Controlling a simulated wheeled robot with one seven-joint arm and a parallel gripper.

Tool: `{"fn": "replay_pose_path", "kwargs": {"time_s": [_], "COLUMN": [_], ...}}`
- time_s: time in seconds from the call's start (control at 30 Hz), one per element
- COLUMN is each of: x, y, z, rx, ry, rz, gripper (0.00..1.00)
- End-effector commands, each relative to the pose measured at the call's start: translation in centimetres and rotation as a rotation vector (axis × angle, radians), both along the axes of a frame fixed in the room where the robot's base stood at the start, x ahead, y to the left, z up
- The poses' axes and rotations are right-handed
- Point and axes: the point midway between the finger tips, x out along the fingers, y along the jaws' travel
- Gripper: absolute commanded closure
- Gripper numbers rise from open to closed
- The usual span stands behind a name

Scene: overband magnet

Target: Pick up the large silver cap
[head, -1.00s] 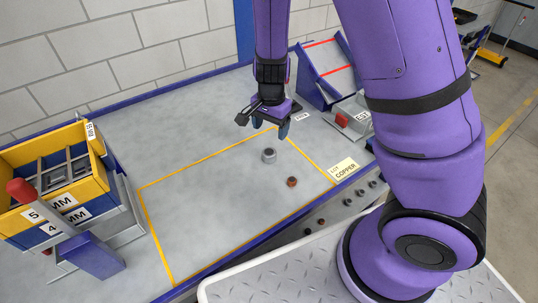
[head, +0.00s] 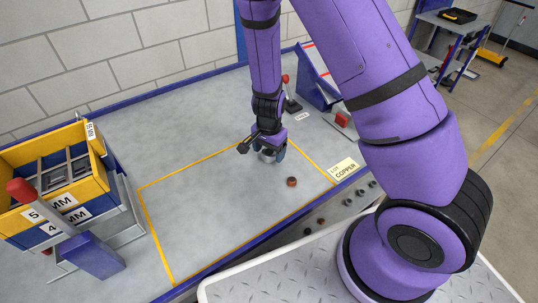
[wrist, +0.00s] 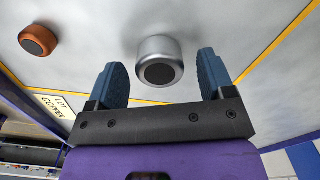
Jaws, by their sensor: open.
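The large silver cap (wrist: 160,60) stands on the grey table inside the yellow outline. In the wrist view it is a short cylinder with a dark round centre, a little beyond and between the tips of my two blue fingers. My gripper (wrist: 162,75) is open and empty, with one finger toward each side of the cap and space on both sides. In the head view my gripper (head: 264,150) is low over the cap (head: 268,156) and hides most of it.
A smaller copper cap (head: 292,182) stands near the silver one, toward the table's front edge. A card reading "LOT COPPER" (head: 344,169) lies at the right. A yellow and blue sorting box (head: 98,150) with a red-knobbed lever is at the left. The outlined area's left is clear.

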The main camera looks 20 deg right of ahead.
Motion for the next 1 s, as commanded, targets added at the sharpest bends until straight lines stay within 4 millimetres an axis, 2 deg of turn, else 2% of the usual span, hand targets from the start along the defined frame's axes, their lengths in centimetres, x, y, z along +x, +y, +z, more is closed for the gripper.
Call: {"fn": "replay_pose_path", "kwargs": {"time_s": [0.13,0.37,0.4,0.63,1.0], "x": [-0.01,0.01,0.0,-0.01,0.0], "y": [0.01,0.03,0.04,0.03,0.05], "z": [-0.97,-1.09,-1.09,-1.08,-0.8], "rx": [0.001,0.001,0.001,0.0,0.001], "ry": [0.001,-0.001,-0.001,0.0,-0.001], "rz": [-0.001,0.0,0.0,0.0,0.0], "gripper": [0.25,0.25,0.27,0.78,0.79]}}
